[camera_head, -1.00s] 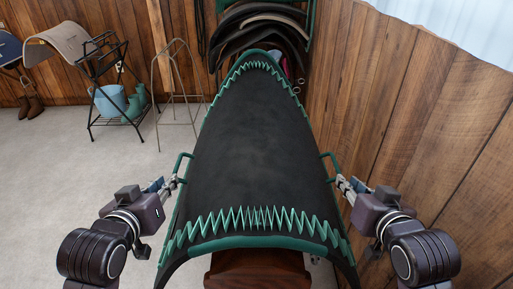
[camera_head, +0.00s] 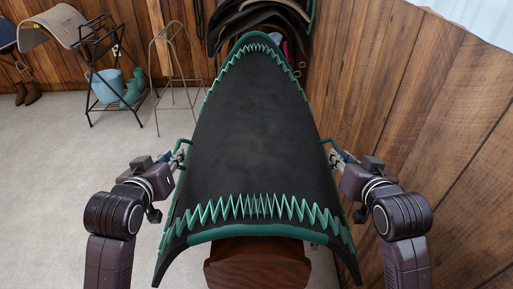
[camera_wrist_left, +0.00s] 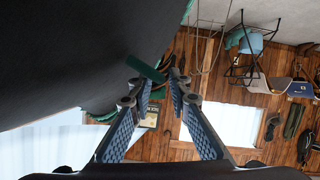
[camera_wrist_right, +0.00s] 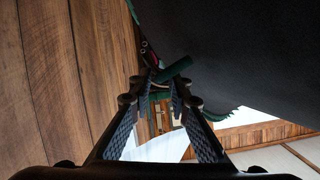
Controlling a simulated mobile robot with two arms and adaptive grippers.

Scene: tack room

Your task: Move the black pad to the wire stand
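The black pad (camera_head: 250,130) is a large arched sheet with green zigzag lacing, a green rim and a green side handle on each edge. It fills the middle of the head view. The fingertips partly hide both handles. The wire stand (camera_head: 153,80), a thin beige frame, stands on the floor beyond the pad's far left side, apart from it.
A brown wooden support (camera_head: 258,265) shows below the pad's near edge. A black folding rack (camera_head: 92,75) with a blue bucket (camera_head: 107,86) and green boots stands left of the wire stand. Saddles (camera_head: 262,22) hang behind. A plank wall (camera_head: 430,130) is close on the right.

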